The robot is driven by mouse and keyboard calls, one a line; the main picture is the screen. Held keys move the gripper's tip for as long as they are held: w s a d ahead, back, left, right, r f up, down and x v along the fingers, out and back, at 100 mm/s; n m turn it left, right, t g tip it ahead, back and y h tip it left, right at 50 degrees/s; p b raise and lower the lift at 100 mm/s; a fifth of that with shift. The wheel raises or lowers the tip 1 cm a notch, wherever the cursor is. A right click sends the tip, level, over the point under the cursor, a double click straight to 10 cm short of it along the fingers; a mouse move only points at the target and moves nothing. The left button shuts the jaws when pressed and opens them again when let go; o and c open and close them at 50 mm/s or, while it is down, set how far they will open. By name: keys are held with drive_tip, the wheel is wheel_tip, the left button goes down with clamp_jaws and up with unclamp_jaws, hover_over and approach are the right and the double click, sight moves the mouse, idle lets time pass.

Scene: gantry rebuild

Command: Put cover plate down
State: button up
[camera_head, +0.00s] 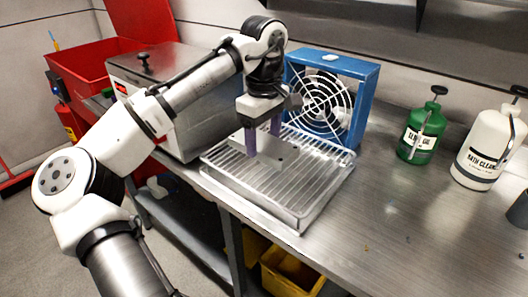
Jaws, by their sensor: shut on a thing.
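My gripper (263,146) points down over a ribbed metal tray (302,216), with its two purple fingers low over the ribs. It is shut on the cover plate (285,157), a flat grey metal plate with small dark holes. The plate lies low over the tray's ribs, roughly level. I cannot tell whether its underside touches the ribs. The fingers hide part of the plate.
A blue-framed fan (357,108) stands behind the tray and a steel lidded box (190,112) to its left. A green bottle (421,130) and a white bottle (484,150) stand at right.

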sight(264, 142)
drive_tip(key=shift+f, duration=2.2)
drive_tip(key=o, duration=1.5)
wheel_tip(264, 142, up, 12)
